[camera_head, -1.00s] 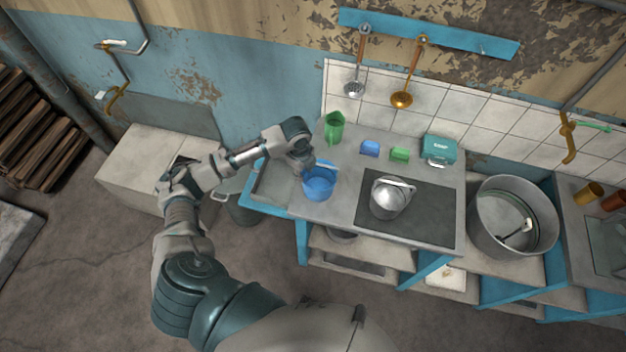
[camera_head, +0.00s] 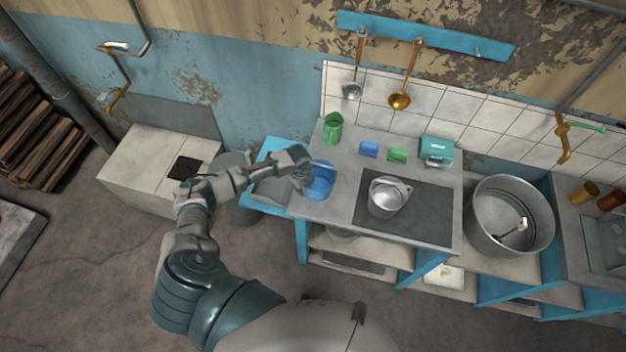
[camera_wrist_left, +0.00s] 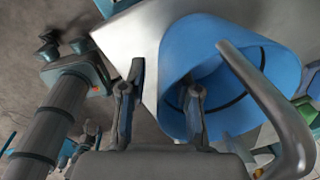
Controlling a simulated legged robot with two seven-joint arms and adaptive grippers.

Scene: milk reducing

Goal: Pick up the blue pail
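The blue pail (camera_head: 321,182) stands near the left end of the grey worktop. It also shows in the left wrist view (camera_wrist_left: 180,55), with its mouth towards the camera and a thick grey handle (camera_wrist_left: 268,95) across it. My left gripper (camera_head: 306,179) is at the pail's left side in the head view. In the left wrist view the gripper (camera_wrist_left: 160,95) is open, its fingers apart. One finger is outside the pail's near wall and the other overlaps its mouth; contact is unclear. My right gripper is not in view.
A metal pot (camera_head: 388,198) stands on a dark plate right of the pail. A green jug (camera_head: 333,127), small blue and green blocks and a teal box (camera_head: 436,150) are along the back. A big metal basin (camera_head: 509,240) stands farther right.

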